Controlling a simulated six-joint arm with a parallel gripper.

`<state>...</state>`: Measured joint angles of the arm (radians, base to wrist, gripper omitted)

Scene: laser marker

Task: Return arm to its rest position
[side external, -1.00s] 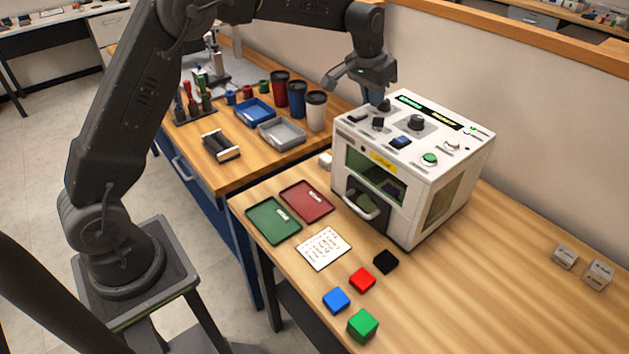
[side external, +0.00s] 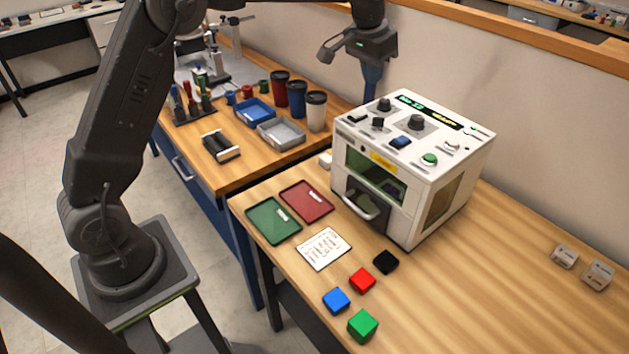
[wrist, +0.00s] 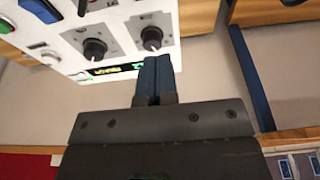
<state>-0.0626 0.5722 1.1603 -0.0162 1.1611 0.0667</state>
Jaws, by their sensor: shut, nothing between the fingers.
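My gripper (side external: 371,88) is above and behind the back left of the white laser marker (side external: 455,155), clear of its top panel. Its blue fingers are shut together with nothing between them. They also show pressed together in the wrist view (wrist: 153,75), where the marker's panel (wrist: 120,30) with knobs and a lit display fills the upper left. The marker's front door with a grey handle (side external: 361,205) is at its lower front. My arm reaches over the workbench from the left.
A green tray (side external: 273,220), a red tray (side external: 306,201) and a written card (side external: 323,249) lie before the marker. Black, red, blue and green blocks (side external: 362,325) sit at the front. Cups (side external: 297,100) and bins stand on the left bench. The bench's right side is mostly clear.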

